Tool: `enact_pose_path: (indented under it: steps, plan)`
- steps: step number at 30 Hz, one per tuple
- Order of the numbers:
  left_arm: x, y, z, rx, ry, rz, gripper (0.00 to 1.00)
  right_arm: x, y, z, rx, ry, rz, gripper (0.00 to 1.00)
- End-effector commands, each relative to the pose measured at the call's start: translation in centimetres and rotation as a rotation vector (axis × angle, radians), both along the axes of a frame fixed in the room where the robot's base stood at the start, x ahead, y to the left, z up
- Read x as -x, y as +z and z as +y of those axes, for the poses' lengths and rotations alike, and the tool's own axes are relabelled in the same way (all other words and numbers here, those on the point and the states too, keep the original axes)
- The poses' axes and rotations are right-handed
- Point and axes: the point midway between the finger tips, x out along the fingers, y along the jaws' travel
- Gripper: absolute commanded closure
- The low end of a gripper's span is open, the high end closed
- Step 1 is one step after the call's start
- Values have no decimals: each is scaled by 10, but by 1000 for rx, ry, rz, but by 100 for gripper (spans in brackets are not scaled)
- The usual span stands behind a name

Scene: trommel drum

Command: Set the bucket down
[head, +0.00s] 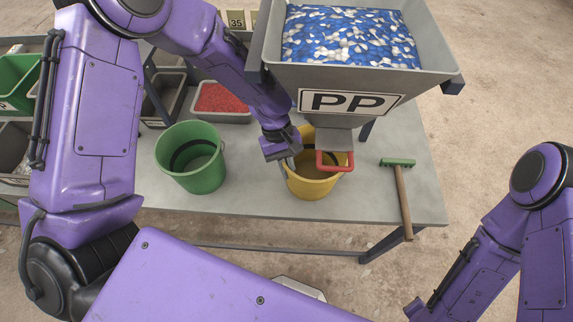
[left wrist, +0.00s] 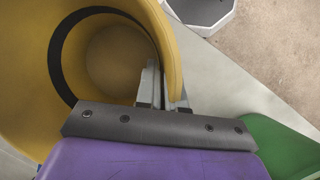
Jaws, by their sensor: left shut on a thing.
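The yellow bucket (head: 318,186) is upright at the grey table's front part, below the hopper outlet and its red handle (head: 335,161). My left gripper (head: 290,162) is shut on the left side of its rim. In the left wrist view the yellow bucket (left wrist: 110,22) fills the upper left, and the fingers of the left gripper (left wrist: 166,88) sit either side of its wall. The visible inside shows a dark band and no contents. I cannot tell whether its base touches the table. My right gripper is out of view; only part of that arm shows.
A green bucket (head: 187,178) stands left of the yellow one. The grey PP hopper (head: 420,84), filled with blue and white flakes, overhangs from behind. The tabletop (head: 245,205) is bare between the buckets.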

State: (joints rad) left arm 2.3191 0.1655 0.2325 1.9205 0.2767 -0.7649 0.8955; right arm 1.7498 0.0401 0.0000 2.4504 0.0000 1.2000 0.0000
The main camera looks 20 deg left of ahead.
Motion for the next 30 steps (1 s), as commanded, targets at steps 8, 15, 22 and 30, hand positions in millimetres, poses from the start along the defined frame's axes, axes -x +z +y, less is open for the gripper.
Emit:
enact_pose_path:
  steps: [8, 15, 22, 30]
  plan:
    - [0, -2, 0, -1, 0, -1, 69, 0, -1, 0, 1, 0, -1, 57]
    - [0, -2, 0, 0, -1, -1, 66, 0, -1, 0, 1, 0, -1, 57]
    - [-7, 21, 7, 0, 0, -7, 66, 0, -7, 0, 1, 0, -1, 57]
    - [-18, 64, 22, 0, 0, -3, 66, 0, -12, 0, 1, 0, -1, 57]
